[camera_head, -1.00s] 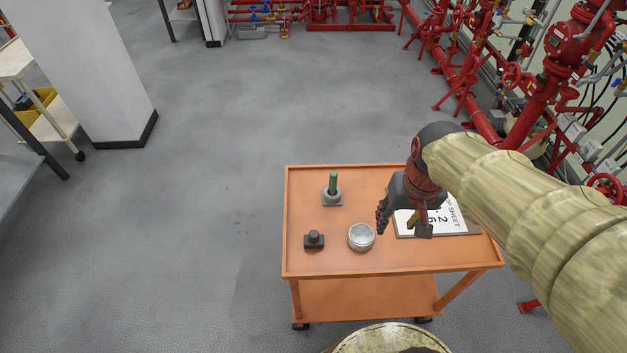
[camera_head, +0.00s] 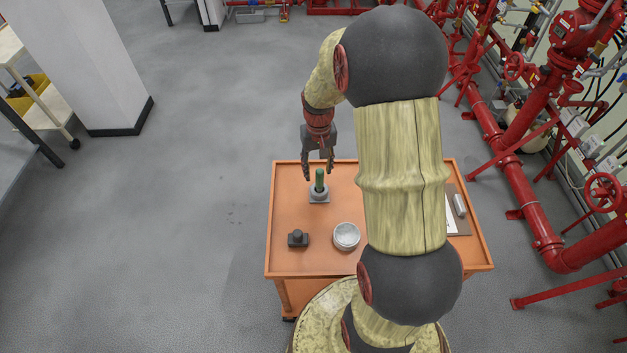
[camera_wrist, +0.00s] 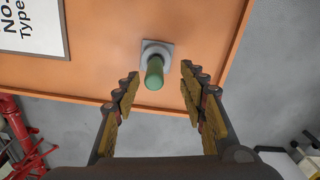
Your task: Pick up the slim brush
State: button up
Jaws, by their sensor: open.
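The slim brush appears to be the upright green rod (camera_head: 319,179) in a small grey square-based holder (camera_head: 319,197) near the back left of the orange cart top. Its bristles cannot be made out. My gripper (camera_head: 318,176) is open and empty, pointing down, with its fingers just above and behind the green rod in the head view. In the wrist view the green rod (camera_wrist: 154,73) stands between and beyond the two open fingertips (camera_wrist: 158,75), touching neither as far as I can tell.
The orange cart (camera_head: 285,264) also carries a dark knobbed block (camera_head: 298,239), a round silver tin (camera_head: 346,236) and a clipboard sheet (camera_wrist: 30,24), partly hidden by my arm in the head view. Red pipework (camera_head: 530,215) lines the right. The floor left of the cart is clear.

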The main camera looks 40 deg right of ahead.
aim_at(320, 178)
jog(key=f, duration=0.2)
jog(key=f+b, duration=0.1)
jog(key=f, duration=0.1)
jog(key=d+f, duration=0.1)
jog(key=f, duration=0.1)
jog(key=shift+w+f+b, duration=0.15)
jog(key=shift+b, duration=0.2)
jog(key=shift+c, duration=0.9)
grip_shut()
